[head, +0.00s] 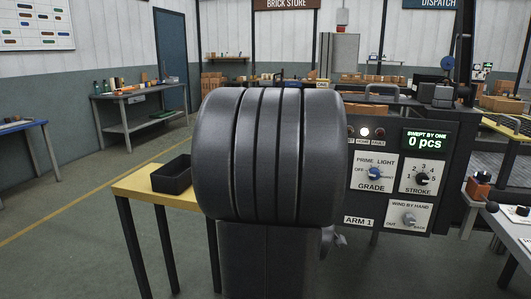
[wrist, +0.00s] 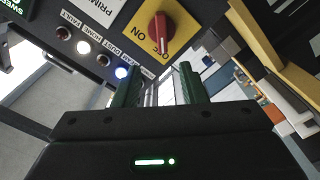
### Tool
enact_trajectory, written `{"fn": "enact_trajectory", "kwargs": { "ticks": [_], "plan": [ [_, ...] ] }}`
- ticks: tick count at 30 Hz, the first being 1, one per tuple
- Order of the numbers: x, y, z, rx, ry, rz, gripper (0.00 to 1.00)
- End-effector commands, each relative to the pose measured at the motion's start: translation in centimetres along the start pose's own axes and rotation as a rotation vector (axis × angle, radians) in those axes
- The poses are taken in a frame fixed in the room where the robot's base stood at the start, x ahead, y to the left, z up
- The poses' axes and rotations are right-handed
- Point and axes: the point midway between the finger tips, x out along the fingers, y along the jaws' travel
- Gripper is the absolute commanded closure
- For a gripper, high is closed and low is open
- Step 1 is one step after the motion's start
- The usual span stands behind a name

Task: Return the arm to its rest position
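My gripper (wrist: 160,68) shows in the wrist view with its two dark green fingers apart and nothing between them. It is open, close to the dark control panel, and a red knob (wrist: 159,26) on a yellow ON/OFF plate is just beyond the fingertips. I see no contact with the knob. A white lamp (wrist: 83,47) and a blue lamp (wrist: 121,72) are lit on that panel. In the head view, my thick dark arm link fills the middle and hides the gripper and part of the panel (head: 432,160), whose display (head: 425,141) reads 0 pcs.
A yellow-topped table (head: 134,183) with a black tray (head: 172,176) stands left of my arm. The panel holds dials such as GRADE (head: 374,173) and STROKE (head: 423,178). A workbench (head: 130,97) stands farther back left. The floor at left is clear.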

Motion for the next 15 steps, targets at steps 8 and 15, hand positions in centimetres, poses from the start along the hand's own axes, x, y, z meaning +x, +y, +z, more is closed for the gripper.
{"fn": "enact_trajectory", "kwargs": {
  "ticks": [8,15],
  "plan": [
    [5.8,-0.2,0.3,0.001,-0.004,-0.002,0.62],
    [10.6,-0.2,0.3,0.001,-0.003,-0.001,0.62]
  ]
}}
